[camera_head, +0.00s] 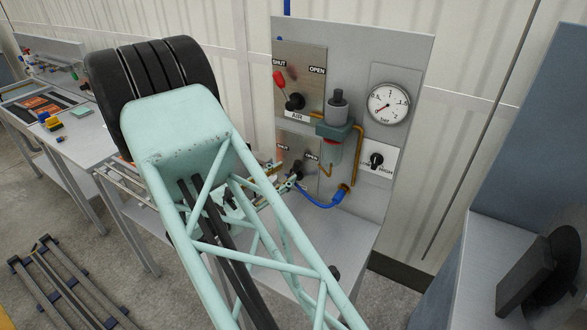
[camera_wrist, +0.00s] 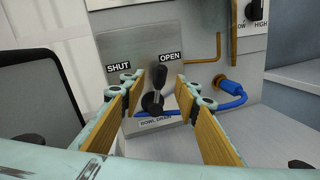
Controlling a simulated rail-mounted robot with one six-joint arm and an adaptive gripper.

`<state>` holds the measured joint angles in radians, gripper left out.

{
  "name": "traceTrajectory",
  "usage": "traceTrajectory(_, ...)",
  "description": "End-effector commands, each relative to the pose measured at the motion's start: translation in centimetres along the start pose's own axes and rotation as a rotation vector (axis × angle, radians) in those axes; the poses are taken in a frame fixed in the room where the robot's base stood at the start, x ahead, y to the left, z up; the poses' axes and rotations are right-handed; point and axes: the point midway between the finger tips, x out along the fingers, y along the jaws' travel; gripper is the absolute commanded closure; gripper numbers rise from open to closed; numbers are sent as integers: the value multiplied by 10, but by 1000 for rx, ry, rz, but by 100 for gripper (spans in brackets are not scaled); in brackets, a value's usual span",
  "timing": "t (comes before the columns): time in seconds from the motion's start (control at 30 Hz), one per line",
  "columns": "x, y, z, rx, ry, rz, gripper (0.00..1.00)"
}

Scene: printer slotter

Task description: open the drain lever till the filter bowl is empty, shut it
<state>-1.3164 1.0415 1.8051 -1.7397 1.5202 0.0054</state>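The drain lever (camera_wrist: 158,78) is black, on a metal plate (camera_wrist: 185,45) marked SHUT, OPEN and BOWL DRAIN. Its handle stands nearly upright between the two labels, leaning slightly toward OPEN. My gripper (camera_wrist: 159,90) is open, with one finger on each side of the lever; gaps show on both sides. In the head view the lever (camera_head: 297,168) is small and partly behind my gripper (camera_head: 290,184). The filter bowl (camera_head: 331,152) hangs under a green-grey regulator (camera_head: 335,129); it looks clear with a reddish tint, and its liquid level is too small to tell.
The red-handled air lever (camera_head: 281,82) leans to SHUT above. A gauge (camera_head: 388,103) and a black knob (camera_head: 376,160) sit to the right. A blue hose (camera_wrist: 231,96) and brass pipes (camera_wrist: 205,50) lie close to my right finger. My arm covers much of the bench.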

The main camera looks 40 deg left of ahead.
Motion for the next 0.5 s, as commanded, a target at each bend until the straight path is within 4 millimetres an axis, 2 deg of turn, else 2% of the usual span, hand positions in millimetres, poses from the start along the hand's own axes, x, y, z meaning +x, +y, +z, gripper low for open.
traceTrajectory(0.3,34,-1,0,0,0,-2,71)
traceTrajectory(0.5,50,0,0,-1,0,-1,71)
